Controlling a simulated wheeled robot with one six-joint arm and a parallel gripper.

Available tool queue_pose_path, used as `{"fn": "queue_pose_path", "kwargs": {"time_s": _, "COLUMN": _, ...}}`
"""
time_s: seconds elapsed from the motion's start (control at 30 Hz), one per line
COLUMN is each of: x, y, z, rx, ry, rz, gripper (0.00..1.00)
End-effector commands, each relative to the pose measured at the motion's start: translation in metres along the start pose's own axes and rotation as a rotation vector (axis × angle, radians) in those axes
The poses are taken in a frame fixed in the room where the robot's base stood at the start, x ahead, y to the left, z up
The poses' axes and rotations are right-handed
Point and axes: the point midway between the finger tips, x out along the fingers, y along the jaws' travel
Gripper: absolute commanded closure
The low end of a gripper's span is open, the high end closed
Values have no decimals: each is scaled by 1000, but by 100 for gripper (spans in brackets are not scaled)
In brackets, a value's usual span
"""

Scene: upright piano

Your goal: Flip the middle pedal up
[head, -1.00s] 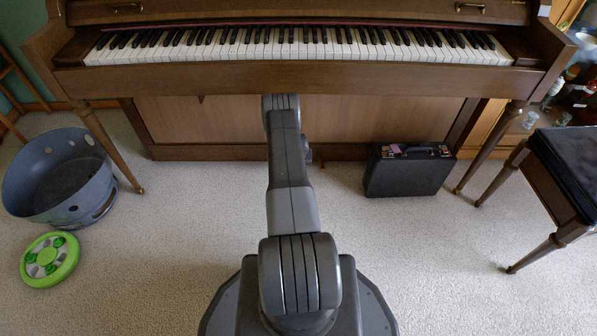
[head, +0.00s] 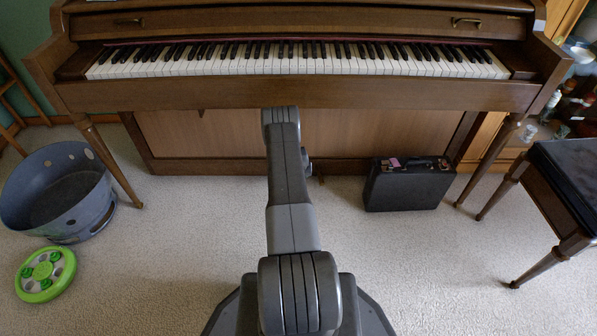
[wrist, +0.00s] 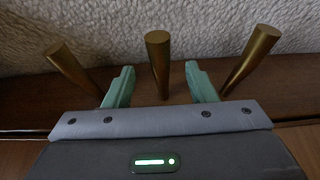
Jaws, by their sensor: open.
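In the wrist view three brass pedals stick out from the piano's wooden base. The middle pedal (wrist: 158,58) is between the left-side pedal (wrist: 68,65) and the right-side pedal (wrist: 253,55). My gripper (wrist: 159,82) is open, with one green finger on each side of the middle pedal. Gaps show between both fingers and that pedal, and I cannot tell their heights relative to it. In the head view my own arm hides my gripper and the middle pedal.
The upright piano (head: 300,95) stands ahead. A black case (head: 408,188) stands on the carpet right of my arm, and a dark-topped bench (head: 565,175) farther right. A grey perforated tub (head: 60,205) and a green round toy (head: 45,275) lie at left. Carpet between is clear.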

Motion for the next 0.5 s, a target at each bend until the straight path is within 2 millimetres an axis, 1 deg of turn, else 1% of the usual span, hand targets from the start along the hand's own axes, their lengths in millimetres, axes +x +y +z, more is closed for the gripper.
{"fn": "queue_pose_path", "kwargs": {"time_s": 0.17, "x": -28, "y": 0, "z": -2, "rx": 0, "ry": 0, "rz": 0, "gripper": 49}}
{"fn": "queue_pose_path", "kwargs": {"time_s": 0.3, "x": -58, "y": 0, "z": -3, "rx": 0, "ry": 1, "rz": 0, "gripper": 49}}
{"fn": "queue_pose_path", "kwargs": {"time_s": 0.43, "x": -82, "y": 0, "z": -2, "rx": -1, "ry": 1, "rz": 0, "gripper": 49}}
{"fn": "queue_pose_path", "kwargs": {"time_s": 0.47, "x": -88, "y": 0, "z": -2, "rx": -1, "ry": 0, "rz": -1, "gripper": 49}}
{"fn": "queue_pose_path", "kwargs": {"time_s": 0.5, "x": -85, "y": 1, "z": 0, "rx": -1, "ry": 2, "rz": 1, "gripper": 49}}
